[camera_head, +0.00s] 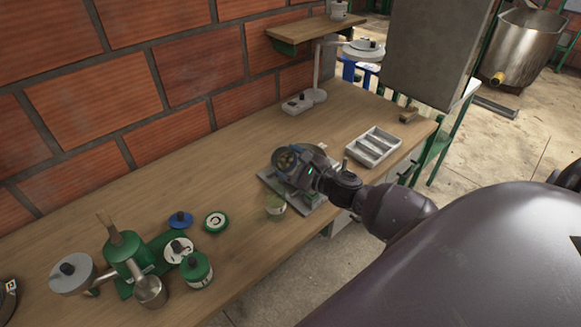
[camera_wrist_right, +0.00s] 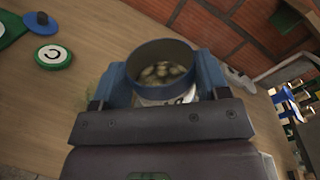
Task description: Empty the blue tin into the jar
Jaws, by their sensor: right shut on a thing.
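My right gripper (camera_head: 290,165) is shut on the blue tin (camera_head: 281,158) above the bench. In the right wrist view the open blue tin (camera_wrist_right: 133,61) sits between the fingers, with pale bean-like pieces (camera_wrist_right: 161,73) inside. A clear jar (camera_head: 275,208) with a greenish label stands on the bench just in front of the tin, by the edge of a grey plate-like stand (camera_head: 313,200). The tin is not over the jar's mouth as far as I can tell. The jar's contents are unclear. My left gripper is not in view.
A blue lid (camera_head: 180,219) and a green-rimmed disc (camera_head: 215,221) lie left of the jar. A green tin (camera_head: 196,270) and a green hand machine (camera_head: 124,256) stand farther left. A grey compartment tray (camera_head: 373,147) lies at right. The brick wall (camera_head: 110,95) bounds the bench.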

